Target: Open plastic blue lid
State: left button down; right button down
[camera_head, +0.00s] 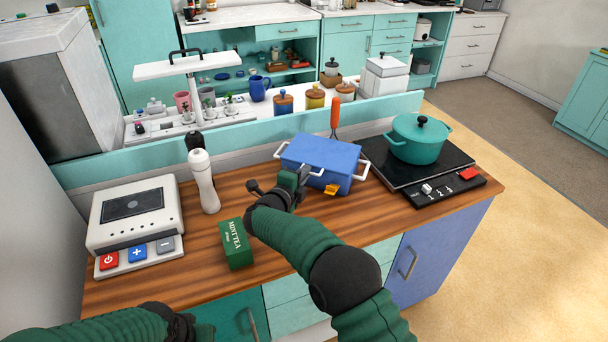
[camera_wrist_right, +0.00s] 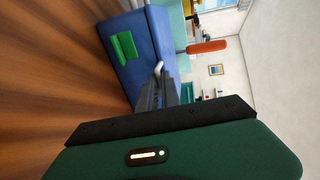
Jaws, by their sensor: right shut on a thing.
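The blue plastic box (camera_head: 342,172) stands near the back of the wooden counter, and its blue lid (camera_head: 322,151) lies flat across the top. White handles show at both ends, with a small orange clip (camera_head: 331,190) on the front. The box also shows in the right wrist view (camera_wrist_right: 133,79), with a green clip (camera_wrist_right: 123,46) on its side.
A green mint tea box (camera_head: 237,244) stands close to my right forearm. A white grinder (camera_head: 204,182) and a white scale (camera_head: 136,212) are at left. A teal pot (camera_head: 417,143) sits on the black hob right of the box. An orange-handled utensil (camera_head: 335,115) rises behind it.

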jog(key=shift+s+d+f, duration=0.1)
jog(key=shift+d+f, duration=0.15)
jog(key=shift+d, duration=0.45)
pick_arm(q)
jog(key=shift+d+r, duration=0.15)
jog(key=shift+d, duration=0.45)
jog(key=shift+s+a, duration=0.1)
jog(key=shift+a, duration=0.1)
pick_arm(e)
jog(key=shift+a+f, duration=0.1)
jog(key=shift+a, duration=0.25)
pick_arm(q)
jog(key=shift+d, duration=0.1)
pick_arm(e)
jog(key=shift+s, duration=0.1)
